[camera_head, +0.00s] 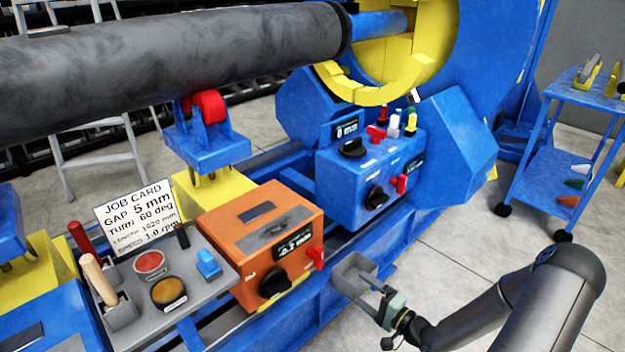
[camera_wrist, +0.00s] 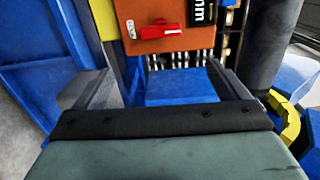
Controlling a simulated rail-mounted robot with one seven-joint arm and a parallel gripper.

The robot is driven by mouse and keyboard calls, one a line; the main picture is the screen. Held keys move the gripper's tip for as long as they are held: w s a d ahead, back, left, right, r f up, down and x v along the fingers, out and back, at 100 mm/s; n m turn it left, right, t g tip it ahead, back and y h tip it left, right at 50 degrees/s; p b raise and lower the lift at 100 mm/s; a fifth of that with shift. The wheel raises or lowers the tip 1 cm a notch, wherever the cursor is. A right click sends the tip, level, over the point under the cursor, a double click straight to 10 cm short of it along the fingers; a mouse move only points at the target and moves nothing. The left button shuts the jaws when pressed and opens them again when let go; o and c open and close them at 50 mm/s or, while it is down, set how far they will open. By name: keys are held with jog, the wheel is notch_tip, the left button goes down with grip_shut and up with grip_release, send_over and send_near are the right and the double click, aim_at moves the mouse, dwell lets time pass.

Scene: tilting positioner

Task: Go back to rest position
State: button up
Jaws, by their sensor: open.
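My gripper (camera_head: 358,272) is at the lower middle right of the head view, in front of the blue machine frame and to the right of the orange control box (camera_head: 262,222). Its jaws are open, with nothing seen between them. In the wrist view my gripper (camera_wrist: 160,85) shows two grey fingers spread apart. Beyond them are a blue surface and the orange box (camera_wrist: 150,14) with its red switch (camera_wrist: 161,30). The fingers look apart from the switch, though the exact distance is hard to tell.
A blue control box (camera_head: 370,165) with knobs stands behind the orange one. A large dark pipe (camera_head: 170,70) runs above. A blue cart (camera_head: 570,150) stands right; floor between is clear.

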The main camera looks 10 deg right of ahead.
notch_tip(320, 180, up, 24)
jog(key=s+n+g+h+p, duration=0.3)
jog(key=n+g+h+p, duration=0.7)
jog(key=p, duration=0.5)
jog(key=s+a+r+n+g+p, duration=0.1)
jog(key=s+a+r+p, duration=0.3)
jog(key=s+r, duration=0.6)
jog(key=s+a+r+g+p, duration=0.3)
jog(key=s+a+r, duration=0.4)
jog(key=s+r, duration=0.3)
jog(key=shift+r+n+g+p, duration=0.3)
jog(key=shift+r+n+p, duration=0.1)
jog(key=shift+r+p, duration=0.4)
jog(key=shift+f, duration=0.1)
